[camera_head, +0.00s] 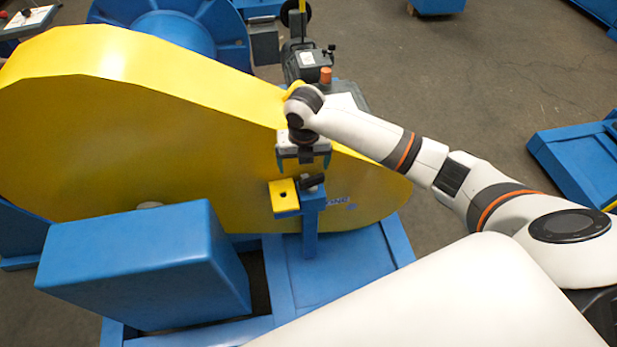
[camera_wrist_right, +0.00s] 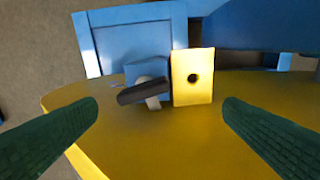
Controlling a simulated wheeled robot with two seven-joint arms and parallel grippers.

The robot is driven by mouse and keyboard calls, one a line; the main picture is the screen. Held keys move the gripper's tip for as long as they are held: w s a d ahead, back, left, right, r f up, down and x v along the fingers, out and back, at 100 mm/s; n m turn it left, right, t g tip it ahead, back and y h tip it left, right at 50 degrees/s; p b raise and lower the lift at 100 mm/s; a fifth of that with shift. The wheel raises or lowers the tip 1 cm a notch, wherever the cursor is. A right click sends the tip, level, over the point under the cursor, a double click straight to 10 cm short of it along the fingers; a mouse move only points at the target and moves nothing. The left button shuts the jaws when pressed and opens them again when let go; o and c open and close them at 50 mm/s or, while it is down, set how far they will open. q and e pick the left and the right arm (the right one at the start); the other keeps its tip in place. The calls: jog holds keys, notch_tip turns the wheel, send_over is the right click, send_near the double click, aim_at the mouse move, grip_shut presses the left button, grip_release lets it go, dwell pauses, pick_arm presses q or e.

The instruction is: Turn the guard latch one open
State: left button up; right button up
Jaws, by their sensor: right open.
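The yellow chain guard (camera_head: 140,130) fills the left and middle of the head view. A dark latch handle (camera_head: 312,183) sits on top of a blue post (camera_head: 311,222), beside a yellow plate with a hole (camera_head: 284,196). In the right wrist view the latch handle (camera_wrist_right: 143,91) lies slightly tilted, left of the yellow plate (camera_wrist_right: 193,77). My right gripper (camera_head: 304,164) is open and empty, just above and behind the latch. Its green-padded fingers (camera_wrist_right: 160,112) are spread wide, with the latch beyond them and apart from both. My left gripper is not in view.
A large blue block (camera_head: 140,262) stands at the left front on the blue base frame (camera_head: 335,265). A dark motor (camera_head: 305,62) with an orange cap stands behind the guard. Open floor (camera_head: 470,80) lies to the right, with another blue stand (camera_head: 580,160).

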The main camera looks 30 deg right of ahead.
aim_at(312, 178)
notch_tip(312, 178, up, 3)
jog(key=d+n+g, duration=0.1)
jog(key=d+n, duration=0.2)
jog(key=n, duration=0.1)
jog(key=f, duration=1.2)
jog(key=shift+w+a, duration=0.2)
jog(key=shift+w, duration=0.05)
jog(key=shift+r, duration=0.1)
jog(key=shift+c, duration=0.2)
